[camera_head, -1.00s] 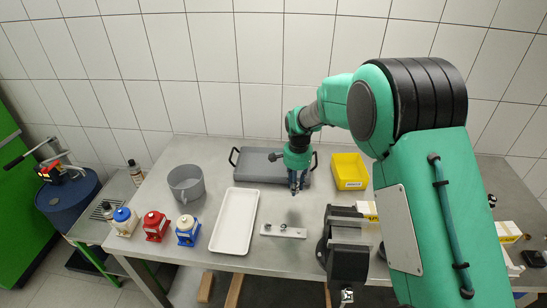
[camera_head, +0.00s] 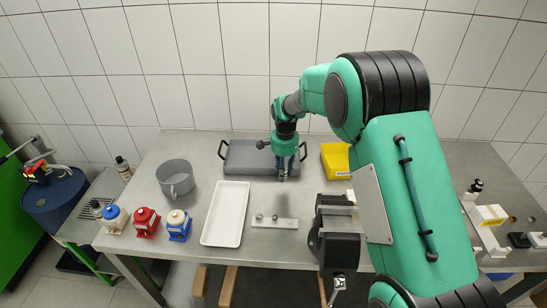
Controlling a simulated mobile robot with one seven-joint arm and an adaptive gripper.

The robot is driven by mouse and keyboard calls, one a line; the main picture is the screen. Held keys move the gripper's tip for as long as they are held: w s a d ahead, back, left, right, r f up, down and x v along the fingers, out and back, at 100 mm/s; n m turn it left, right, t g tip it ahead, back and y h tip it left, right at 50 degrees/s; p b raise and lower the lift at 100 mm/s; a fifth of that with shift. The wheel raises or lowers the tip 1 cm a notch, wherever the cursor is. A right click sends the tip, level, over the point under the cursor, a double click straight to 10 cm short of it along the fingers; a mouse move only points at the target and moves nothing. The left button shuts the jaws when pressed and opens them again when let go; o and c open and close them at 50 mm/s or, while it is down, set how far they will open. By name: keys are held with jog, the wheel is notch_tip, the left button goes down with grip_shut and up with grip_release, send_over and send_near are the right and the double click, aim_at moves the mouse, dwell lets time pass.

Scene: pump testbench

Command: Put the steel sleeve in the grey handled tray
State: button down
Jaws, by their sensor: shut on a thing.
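The grey handled tray (camera_head: 234,161) lies at the back of the steel bench, with a dark handle at each end. My gripper (camera_head: 283,176) points down at the tray's front right edge and hides part of it. It is shut on a small piece, apparently the steel sleeve, which is too small and too covered by the fingers to make out clearly. I cannot tell how high the fingertips are above the bench or tray.
A yellow bin (camera_head: 334,160) stands right of the tray, partly behind my arm. A white tray (camera_head: 226,213) and a flat plate with two small posts (camera_head: 288,223) lie in front.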

jog(key=w+a, duration=0.1)
jog(key=w, duration=0.3)
jog(key=w+a+b, duration=0.1)
jog(key=w, duration=0.4)
jog(key=w+a+f, duration=0.1)
jog(key=w, duration=0.3)
jog(key=shift+w+a+f+b, duration=0.1)
jog(key=shift+w+a+b, duration=0.05)
jog(key=shift+a+b, duration=0.2)
jog(key=shift+f+b, duration=0.4)
jog(key=shift+f, duration=1.35)
jog(key=shift+f, duration=0.1)
jog(key=c, duration=1.4)
grip_release()
jog(key=shift+c, duration=0.2)
notch_tip(320, 180, up, 12)
jog(key=p, duration=0.2)
